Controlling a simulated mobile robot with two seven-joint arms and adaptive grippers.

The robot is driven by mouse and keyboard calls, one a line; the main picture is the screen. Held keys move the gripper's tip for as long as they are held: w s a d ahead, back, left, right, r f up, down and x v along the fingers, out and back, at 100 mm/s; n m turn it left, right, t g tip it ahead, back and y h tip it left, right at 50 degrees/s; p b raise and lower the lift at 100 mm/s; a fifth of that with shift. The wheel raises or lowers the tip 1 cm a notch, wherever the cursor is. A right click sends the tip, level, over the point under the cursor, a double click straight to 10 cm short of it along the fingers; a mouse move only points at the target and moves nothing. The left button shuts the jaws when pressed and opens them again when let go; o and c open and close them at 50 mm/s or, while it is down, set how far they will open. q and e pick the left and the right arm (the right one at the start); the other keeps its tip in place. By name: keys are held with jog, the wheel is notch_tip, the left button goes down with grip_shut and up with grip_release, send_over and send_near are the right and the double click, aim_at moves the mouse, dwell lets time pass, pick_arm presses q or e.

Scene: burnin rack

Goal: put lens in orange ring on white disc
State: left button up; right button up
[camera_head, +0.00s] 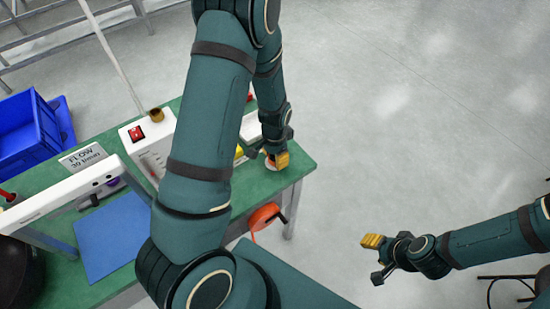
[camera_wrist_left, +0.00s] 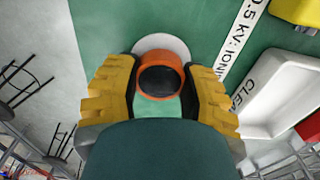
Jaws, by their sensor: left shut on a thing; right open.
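The lens in the orange ring (camera_wrist_left: 160,78) is a dark round lens with an orange rim. In the left wrist view it sits between the yellow fingertips of my left gripper (camera_wrist_left: 160,92), which is shut on it. The white disc (camera_wrist_left: 165,44) lies on the green table just beyond the ring, and the ring covers part of it. I cannot tell whether they touch. In the head view my left gripper (camera_head: 279,160) is over the table's right end, with a bit of the white disc (camera_head: 269,165) showing. My right gripper (camera_head: 376,257) is open and empty over the floor.
A white tray (camera_wrist_left: 284,92) and printed labels lie right of the disc in the wrist view. In the head view, a white box with a red switch (camera_head: 150,145), a blue mat (camera_head: 110,238) and blue bins (camera_head: 27,130) stand left. An orange reel (camera_head: 264,217) hangs at the table edge.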

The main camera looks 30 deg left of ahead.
pick_arm(q)
jog(key=shift+f, duration=0.4)
jog(key=shift+f, duration=0.15)
jog(key=o, duration=0.8)
